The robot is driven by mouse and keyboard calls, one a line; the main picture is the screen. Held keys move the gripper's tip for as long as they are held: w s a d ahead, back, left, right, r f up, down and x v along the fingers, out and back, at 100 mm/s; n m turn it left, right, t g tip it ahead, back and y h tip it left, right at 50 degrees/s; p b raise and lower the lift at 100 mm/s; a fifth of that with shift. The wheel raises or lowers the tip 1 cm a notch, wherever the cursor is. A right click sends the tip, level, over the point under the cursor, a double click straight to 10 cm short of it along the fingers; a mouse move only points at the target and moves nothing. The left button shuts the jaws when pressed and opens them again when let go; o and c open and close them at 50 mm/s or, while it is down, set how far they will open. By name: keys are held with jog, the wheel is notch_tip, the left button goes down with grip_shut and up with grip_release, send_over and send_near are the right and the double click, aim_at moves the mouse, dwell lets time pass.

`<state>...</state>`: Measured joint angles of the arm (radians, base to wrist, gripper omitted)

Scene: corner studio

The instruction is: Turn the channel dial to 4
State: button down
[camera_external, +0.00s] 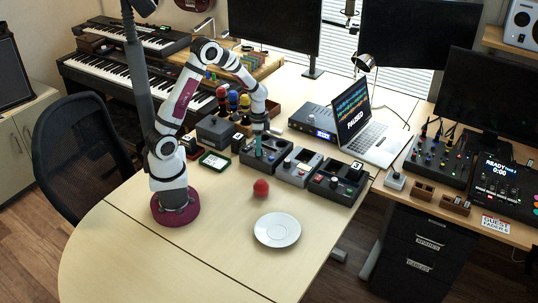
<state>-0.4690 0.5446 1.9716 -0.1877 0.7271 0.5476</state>
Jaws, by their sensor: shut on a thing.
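A grey box with a knob (298,168) and a dark box marked 3 (338,181) stand close on the right. A red ball (261,188) and a white saucer (277,230) lie in front. A rack unit (314,121) and a laptop (367,126) stand behind.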

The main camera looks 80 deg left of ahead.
jog(key=m, duration=0.6)
jog(key=shift+r+m, duration=0.1)
jog(key=shift+m, duration=0.2)
jog(key=m, duration=0.5)
jog(key=shift+m, duration=0.4)
jog(key=c, duration=0.6)
grip_release()
notch_tip(320, 180, up, 16)
jog(key=shift+f, duration=0.15)
